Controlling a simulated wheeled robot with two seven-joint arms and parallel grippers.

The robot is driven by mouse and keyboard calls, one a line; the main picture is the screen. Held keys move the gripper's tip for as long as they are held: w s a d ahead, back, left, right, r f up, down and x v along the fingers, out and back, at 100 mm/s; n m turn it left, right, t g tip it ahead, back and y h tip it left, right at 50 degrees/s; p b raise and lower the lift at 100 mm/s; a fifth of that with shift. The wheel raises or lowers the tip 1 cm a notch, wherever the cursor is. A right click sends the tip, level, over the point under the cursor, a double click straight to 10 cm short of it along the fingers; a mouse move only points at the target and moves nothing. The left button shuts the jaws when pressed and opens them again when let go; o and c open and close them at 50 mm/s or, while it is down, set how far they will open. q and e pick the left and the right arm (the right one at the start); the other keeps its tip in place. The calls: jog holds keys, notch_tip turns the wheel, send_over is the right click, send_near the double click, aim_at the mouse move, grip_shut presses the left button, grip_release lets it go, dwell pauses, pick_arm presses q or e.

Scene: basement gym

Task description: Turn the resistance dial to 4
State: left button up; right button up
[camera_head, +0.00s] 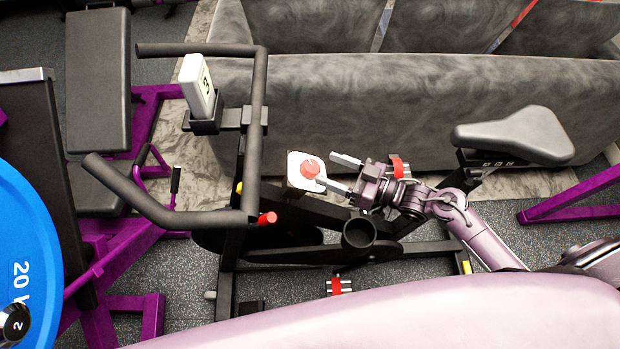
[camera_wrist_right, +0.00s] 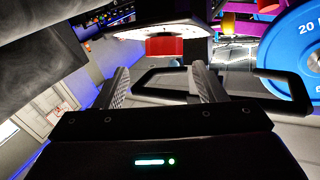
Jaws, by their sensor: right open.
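The resistance dial (camera_head: 309,168) is a red knob on a white plate (camera_head: 294,179) on the exercise bike's frame. In the right wrist view the red dial (camera_wrist_right: 164,46) shows beyond the fingertips, roughly centred between them. My right gripper (camera_head: 334,172) is open, just right of the dial, with nothing between its fingers. One fingertip looks close to the dial's lower right edge; I cannot tell whether they touch. A small white display (camera_head: 198,86) on the handlebar reads 3. The dial's own markings are too small to read. My left gripper is not in view.
The bike's black handlebar (camera_head: 255,130) stands left of the dial, and its saddle (camera_head: 514,136) is at the right. A grey sofa (camera_head: 400,100) runs behind the bike. A bench (camera_head: 98,80) and a blue weight plate (camera_head: 25,230) are at the left.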

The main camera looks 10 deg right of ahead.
aim_at(317, 168)
jog(key=d+n+g+y+b, duration=0.1)
jog(key=f+n+g+b, duration=0.1)
jog(key=g, duration=0.1)
jog(key=shift+s+d+f+y+b, duration=0.1)
jog(key=shift+s+d+y+b, duration=0.1)
jog(key=shift+d+y+b, duration=0.2)
jog(key=shift+a+n, duration=0.1)
jog(key=shift+n, duration=0.2)
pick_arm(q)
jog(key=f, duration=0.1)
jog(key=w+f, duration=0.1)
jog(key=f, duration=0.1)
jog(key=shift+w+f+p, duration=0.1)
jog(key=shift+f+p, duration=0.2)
pick_arm(e)
jog(key=x, duration=0.7)
jog(key=shift+a, duration=0.25)
jog(key=shift+r, duration=0.25)
jog(key=c, duration=1)
jog(key=shift+o, duration=0.2)
